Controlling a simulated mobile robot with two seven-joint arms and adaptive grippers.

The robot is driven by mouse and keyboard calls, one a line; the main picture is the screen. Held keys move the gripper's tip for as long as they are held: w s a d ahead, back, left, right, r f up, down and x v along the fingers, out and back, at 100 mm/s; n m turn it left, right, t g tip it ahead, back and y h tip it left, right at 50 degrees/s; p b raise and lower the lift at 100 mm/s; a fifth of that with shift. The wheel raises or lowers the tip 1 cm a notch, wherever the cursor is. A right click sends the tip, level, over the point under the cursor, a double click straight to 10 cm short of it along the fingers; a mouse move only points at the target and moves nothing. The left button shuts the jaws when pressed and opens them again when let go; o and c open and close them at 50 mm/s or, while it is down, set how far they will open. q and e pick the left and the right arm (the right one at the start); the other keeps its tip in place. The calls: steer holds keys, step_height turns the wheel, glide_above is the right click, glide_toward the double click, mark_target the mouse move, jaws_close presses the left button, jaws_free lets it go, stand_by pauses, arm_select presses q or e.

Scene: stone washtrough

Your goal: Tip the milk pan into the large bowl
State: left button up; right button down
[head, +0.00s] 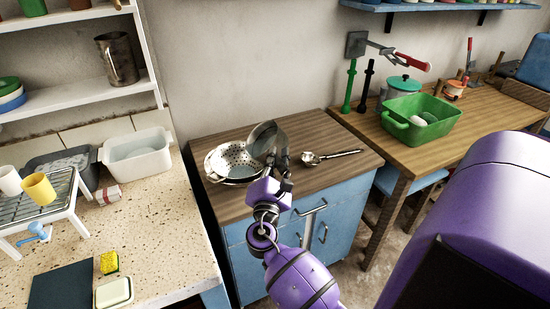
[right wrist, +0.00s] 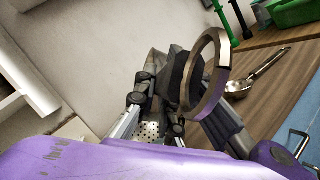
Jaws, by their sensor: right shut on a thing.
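The milk pan (head: 262,139) is a grey metal vessel, tilted over the right side of a round metal bowl with a perforated wall (head: 226,157) on the wooden-topped blue cabinet. That bowl is the only large one I see; whether it is a colander alone or sits in another bowl, I cannot tell. My right gripper (head: 282,163) is shut on the pan at its near right side. In the right wrist view a metal loop (right wrist: 207,75) stands by the fingers, and a bit of the perforated bowl (right wrist: 150,130) shows below. The pan's contents are hidden. My left gripper is not in view.
A metal ladle (head: 330,157) lies right of the bowl on the cabinet top (head: 330,128). A speckled counter (head: 160,215) with a white basin (head: 138,155) is at the left. A wooden table with a green tub (head: 420,115) stands at the right.

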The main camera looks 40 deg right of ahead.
steer(key=shift+a, duration=0.1)
stand_by(0.3)
steer(key=shift+w+a+r+n+t+b, duration=0.1)
steer(key=shift+w+a+n+t+b, duration=0.2)
steer(key=shift+n, duration=0.3)
steer(key=shift+w+a+r+n+t+b, duration=0.1)
steer(key=shift+a+n+t, duration=0.1)
steer(key=shift+a+n, duration=0.3)
steer(key=shift+d, duration=0.15)
steer(key=shift+f, duration=0.1)
steer(key=n, duration=0.1)
steer(key=a+n+t, duration=0.1)
steer(key=n, duration=0.1)
steer(key=shift+w+a, duration=0.25)
